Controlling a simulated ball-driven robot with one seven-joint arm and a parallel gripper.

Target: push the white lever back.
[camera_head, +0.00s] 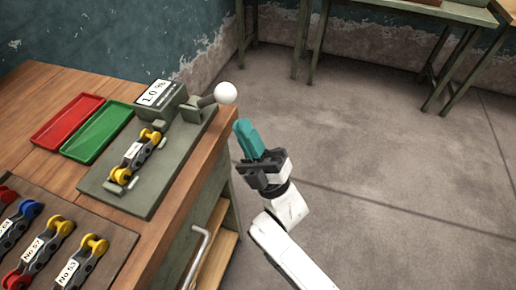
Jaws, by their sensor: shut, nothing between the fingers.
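The white lever knob (225,93) sits on a short grey shaft (206,101) at the right side of the grey-green fixture (150,180). The knob sticks out past the table's right edge. A block with a white label (158,93) reading 1.0 stands beside the lever. A part with yellow rollers (135,160) lies on the fixture in front of the block. My gripper (243,128), with teal fingers, is shut and empty. It is off the table's right edge, nearer than the knob and apart from it in the picture.
A red tray (67,122) and a green tray (97,132) lie left of the fixture on the wooden table (45,85). A brown board (100,222) with several labelled roller parts is at the front left. Open floor (380,160) lies to the right.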

